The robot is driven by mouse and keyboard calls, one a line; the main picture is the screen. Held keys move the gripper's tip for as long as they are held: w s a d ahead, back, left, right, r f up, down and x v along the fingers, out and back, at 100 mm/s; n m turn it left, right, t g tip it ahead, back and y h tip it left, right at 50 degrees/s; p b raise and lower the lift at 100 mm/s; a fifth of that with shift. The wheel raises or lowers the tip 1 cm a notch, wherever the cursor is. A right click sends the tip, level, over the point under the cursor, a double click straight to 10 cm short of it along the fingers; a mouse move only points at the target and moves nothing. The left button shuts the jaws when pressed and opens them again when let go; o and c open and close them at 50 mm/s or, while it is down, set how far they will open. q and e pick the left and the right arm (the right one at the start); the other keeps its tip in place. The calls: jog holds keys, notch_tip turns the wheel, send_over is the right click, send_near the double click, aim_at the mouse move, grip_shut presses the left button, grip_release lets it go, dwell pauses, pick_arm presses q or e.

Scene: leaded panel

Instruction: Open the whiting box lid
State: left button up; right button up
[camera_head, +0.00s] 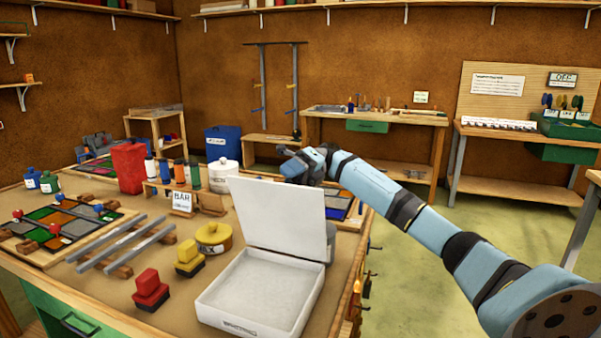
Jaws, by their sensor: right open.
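The whiting box (219,313) is a shallow white tray-like box at the front right of the workbench, with a small dark label on its front wall. Its white lid (277,215) stands up along the back edge, leaning slightly back, so the lid is open and the pale inside shows. My right gripper (286,163) is open, beyond and above the top right of the lid. It looks apart from the lid and holds nothing that I can see. My left gripper is not in the view.
A yellow pot (214,238), yellow block (188,259) and red block (150,290) stand left of the box. A white lidded pot (222,176) stands behind. Metal strips (120,245) lie further left. The workbench edge is just right of the box, with open floor (420,225) beyond.

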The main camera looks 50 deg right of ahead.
jog(key=d+r, duration=0.1)
jog(key=d, duration=1.2)
jog(key=shift+w+r+p, duration=0.2)
jog(key=shift+p, duration=0.1)
